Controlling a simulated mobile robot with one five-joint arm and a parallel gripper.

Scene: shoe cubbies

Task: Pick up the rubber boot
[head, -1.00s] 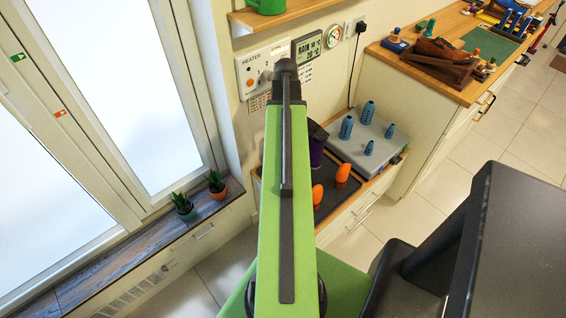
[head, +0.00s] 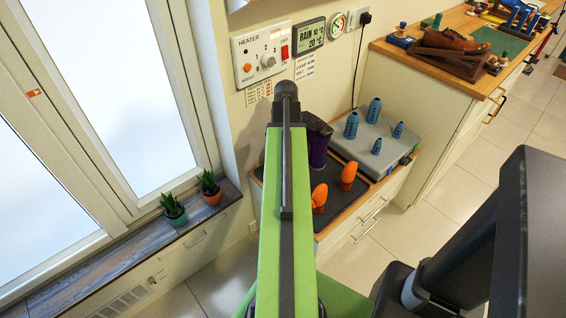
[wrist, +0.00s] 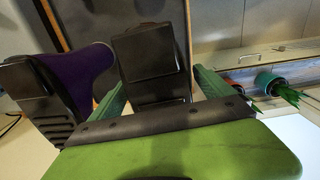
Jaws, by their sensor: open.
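The rubber boot (head: 318,151) is purple and stands on the dark mat of the low wooden-edged unit, just right of my arm in the head view. A dark part shows above it; I cannot tell whether that is boot or gripper. In the wrist view the boot (wrist: 80,76) shows as a flared purple shape between the black jaws of my gripper (wrist: 92,72). The jaws are apart. I cannot tell whether they touch the boot or how deep it sits between them. My arm hides most of the gripper in the head view.
Orange shoe trees (head: 347,176) stand right of the boot. Blue ribbed pegs (head: 352,124) stand on a grey box (head: 366,152) behind. A heater panel (head: 262,56) is on the wall. Potted plants (head: 172,209) line the sill. A brown shoe (head: 452,40) sits on the counter.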

